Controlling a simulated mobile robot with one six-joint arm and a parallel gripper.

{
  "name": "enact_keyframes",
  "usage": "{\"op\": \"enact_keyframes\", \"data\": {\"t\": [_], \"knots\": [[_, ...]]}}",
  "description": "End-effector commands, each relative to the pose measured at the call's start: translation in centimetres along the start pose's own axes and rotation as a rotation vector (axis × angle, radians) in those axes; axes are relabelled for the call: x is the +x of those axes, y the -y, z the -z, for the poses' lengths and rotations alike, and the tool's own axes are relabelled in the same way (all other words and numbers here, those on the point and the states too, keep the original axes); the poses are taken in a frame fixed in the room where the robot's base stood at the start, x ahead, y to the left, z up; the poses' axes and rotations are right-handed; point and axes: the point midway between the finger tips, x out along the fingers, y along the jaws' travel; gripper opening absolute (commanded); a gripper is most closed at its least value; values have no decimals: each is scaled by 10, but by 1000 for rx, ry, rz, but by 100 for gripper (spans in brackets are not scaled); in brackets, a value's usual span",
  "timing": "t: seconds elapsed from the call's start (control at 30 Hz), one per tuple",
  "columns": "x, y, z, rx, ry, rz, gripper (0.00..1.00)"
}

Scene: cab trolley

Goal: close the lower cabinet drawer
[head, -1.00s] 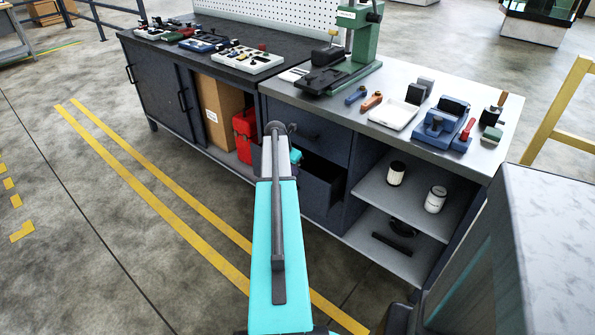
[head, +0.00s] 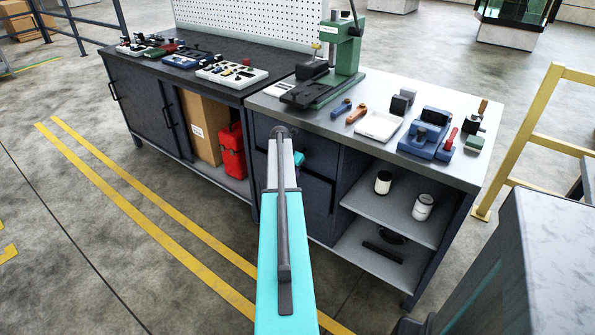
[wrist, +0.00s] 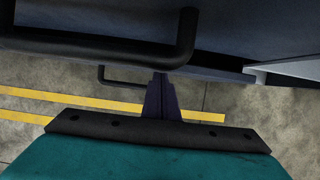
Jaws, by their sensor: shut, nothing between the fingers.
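The lower cabinet drawer (head: 318,205) is a dark blue-grey front under the upper drawer (head: 318,155) in the head view. Contact cannot be told. The head view hides the fingers behind my arm.
Open shelves (head: 395,213) with two jars stand right of the drawers. A red case (head: 232,150) and a cardboard box (head: 203,128) sit in the left bay. The worktop (head: 455,165) carries a green press and tools. A yellow rail (head: 540,140) stands at right. Floor in front is clear.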

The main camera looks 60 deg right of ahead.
Motion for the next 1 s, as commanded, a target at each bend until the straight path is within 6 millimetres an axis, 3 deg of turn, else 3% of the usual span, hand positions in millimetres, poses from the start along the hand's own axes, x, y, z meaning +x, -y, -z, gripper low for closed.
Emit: {"op": "enact_keyframes", "data": {"t": [0.37,0.67,0.83,1.0], "knots": [[-1,0,3,-1,-1,0,0],[-10,2,23,-3,-1,-1,0],[-18,4,40,-4,-1,-1,0],[-42,4,38,-1,2,-2,0]]}}
